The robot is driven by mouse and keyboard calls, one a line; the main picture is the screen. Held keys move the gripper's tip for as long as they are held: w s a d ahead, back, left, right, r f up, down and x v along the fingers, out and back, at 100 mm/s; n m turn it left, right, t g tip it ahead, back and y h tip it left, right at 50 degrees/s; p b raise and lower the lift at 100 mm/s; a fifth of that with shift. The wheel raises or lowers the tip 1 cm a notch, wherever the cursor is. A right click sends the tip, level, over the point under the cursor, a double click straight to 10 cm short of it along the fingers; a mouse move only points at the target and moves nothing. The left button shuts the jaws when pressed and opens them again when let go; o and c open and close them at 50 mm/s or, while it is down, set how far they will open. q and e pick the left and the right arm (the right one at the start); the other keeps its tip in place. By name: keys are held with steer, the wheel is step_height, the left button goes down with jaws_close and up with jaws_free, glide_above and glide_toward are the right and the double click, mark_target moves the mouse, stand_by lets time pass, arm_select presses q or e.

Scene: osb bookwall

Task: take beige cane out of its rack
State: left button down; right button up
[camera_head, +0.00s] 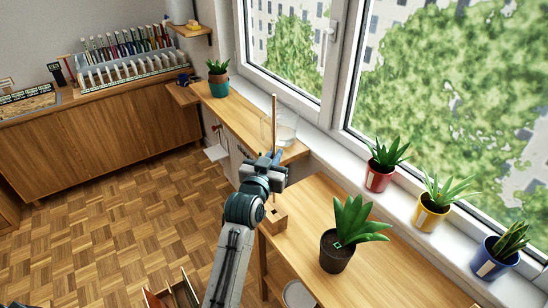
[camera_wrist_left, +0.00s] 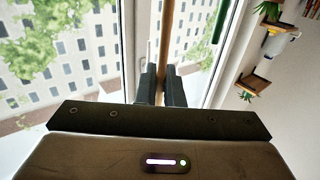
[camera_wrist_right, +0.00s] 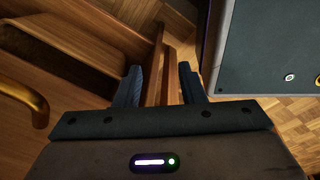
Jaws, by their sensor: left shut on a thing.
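The beige cane (camera_head: 274,112) is a thin upright stick in the head view. It also shows in the left wrist view (camera_wrist_left: 167,35), running between the fingers. My left gripper (camera_head: 273,160) is shut on it partway along its length; the left wrist view shows the fingers (camera_wrist_left: 163,84) closed around it. A small wooden block, which looks like the rack (camera_head: 276,221), sits at the table's left corner below the gripper. My gripper and arm hide part of the cane, so I cannot tell whether its lower end is in the block. My right gripper (camera_wrist_right: 160,85) is open and empty.
A dark-potted plant (camera_head: 336,252) stands on the wooden table (camera_head: 400,268) right of the block. A glass container (camera_head: 285,130) stands behind the cane. Potted plants line the windowsill (camera_head: 405,199). Wooden furniture (camera_wrist_right: 85,45) is close to my right gripper.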

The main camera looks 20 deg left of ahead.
step_height(320, 180, up, 5)
steer(key=p, duration=0.4)
steer(key=shift+s+r+p, duration=0.1)
steer(key=shift+p, duration=0.25)
stand_by(1.2)
